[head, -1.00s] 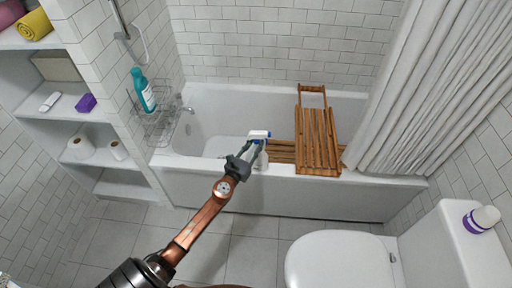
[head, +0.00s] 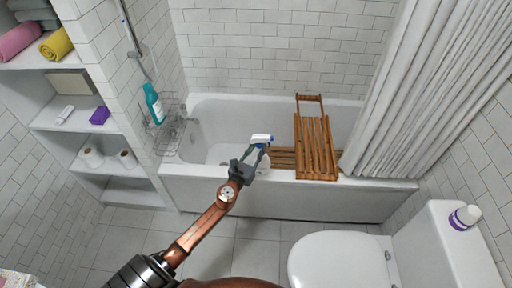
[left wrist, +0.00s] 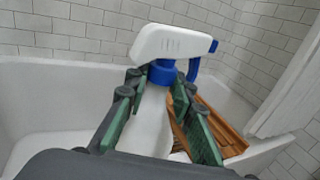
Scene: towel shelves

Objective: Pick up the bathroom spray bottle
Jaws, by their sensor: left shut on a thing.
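The spray bottle (head: 262,139) has a white body, a white head, and a blue collar and trigger. In the head view it is above the front rim of the bathtub, partly hidden by my gripper. My left gripper (head: 251,160) is shut on it. In the left wrist view, the green-padded fingers of my left gripper (left wrist: 160,120) are on both sides of the white bottle body (left wrist: 148,130), below the blue collar. The bottle looks upright, and its lower part is hidden by the gripper. My right gripper is not in view.
A wooden rack (head: 316,145) lies across the bathtub (head: 200,180), right of the bottle. A wire basket (head: 166,135) with a teal bottle (head: 153,103) hangs on the left wall. A white curtain (head: 420,100) hangs at right, above the toilet (head: 335,262).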

